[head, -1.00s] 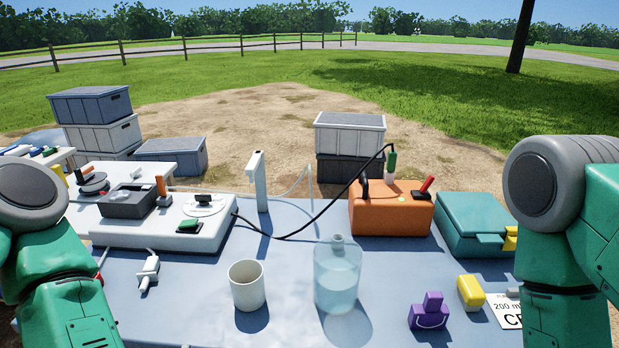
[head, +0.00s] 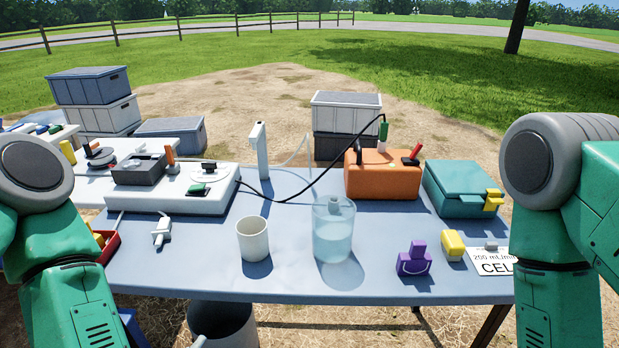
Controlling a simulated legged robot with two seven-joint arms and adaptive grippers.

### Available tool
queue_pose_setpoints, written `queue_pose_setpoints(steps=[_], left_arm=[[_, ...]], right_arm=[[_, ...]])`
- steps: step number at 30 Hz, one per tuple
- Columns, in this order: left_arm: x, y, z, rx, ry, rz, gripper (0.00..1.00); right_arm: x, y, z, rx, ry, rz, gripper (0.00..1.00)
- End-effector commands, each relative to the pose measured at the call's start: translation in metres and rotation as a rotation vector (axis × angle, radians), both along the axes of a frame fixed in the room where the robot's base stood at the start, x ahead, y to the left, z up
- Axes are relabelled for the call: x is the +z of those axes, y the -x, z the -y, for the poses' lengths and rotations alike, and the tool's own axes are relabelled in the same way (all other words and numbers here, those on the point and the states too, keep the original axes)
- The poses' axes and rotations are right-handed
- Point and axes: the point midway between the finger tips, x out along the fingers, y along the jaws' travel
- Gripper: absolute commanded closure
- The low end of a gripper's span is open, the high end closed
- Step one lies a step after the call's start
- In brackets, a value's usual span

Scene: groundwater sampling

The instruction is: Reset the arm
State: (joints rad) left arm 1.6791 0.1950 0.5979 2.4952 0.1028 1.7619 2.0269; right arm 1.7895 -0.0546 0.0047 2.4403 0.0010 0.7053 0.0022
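My two green arms with grey joints come in at the left and right edges of the head view. Neither gripper shows; both are outside the picture. The blue-grey table (head: 290,283) stands in front of me. On it are a white cup (head: 252,239), a clear bottle of water (head: 333,235), a purple block-shaped part (head: 414,260), a yellow block (head: 452,244) and a white card (head: 478,262) with printed text. Nothing visible is held by my arms.
A white instrument unit (head: 200,190), an orange box (head: 384,178) with a cable and a teal case (head: 462,186) stand at the table's back. A grey bucket (head: 222,325) is below the front edge. Storage bins (head: 345,110) stand behind. The front middle of the table is clear.

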Motion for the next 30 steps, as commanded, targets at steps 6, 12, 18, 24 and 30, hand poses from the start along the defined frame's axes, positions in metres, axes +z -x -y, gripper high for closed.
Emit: queue_pose_setpoints(steps=[6,12,18,24,30], left_arm=[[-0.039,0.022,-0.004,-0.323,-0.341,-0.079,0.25],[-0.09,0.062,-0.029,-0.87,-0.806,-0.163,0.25],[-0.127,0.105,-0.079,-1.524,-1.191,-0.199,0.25],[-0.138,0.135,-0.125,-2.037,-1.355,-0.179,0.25],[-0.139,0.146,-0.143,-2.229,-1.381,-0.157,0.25]], right_arm=[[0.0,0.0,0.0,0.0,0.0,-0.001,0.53],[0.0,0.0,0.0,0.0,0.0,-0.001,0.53],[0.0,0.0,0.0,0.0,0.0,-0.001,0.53],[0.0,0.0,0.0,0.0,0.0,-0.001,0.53],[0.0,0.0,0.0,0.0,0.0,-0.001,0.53]])
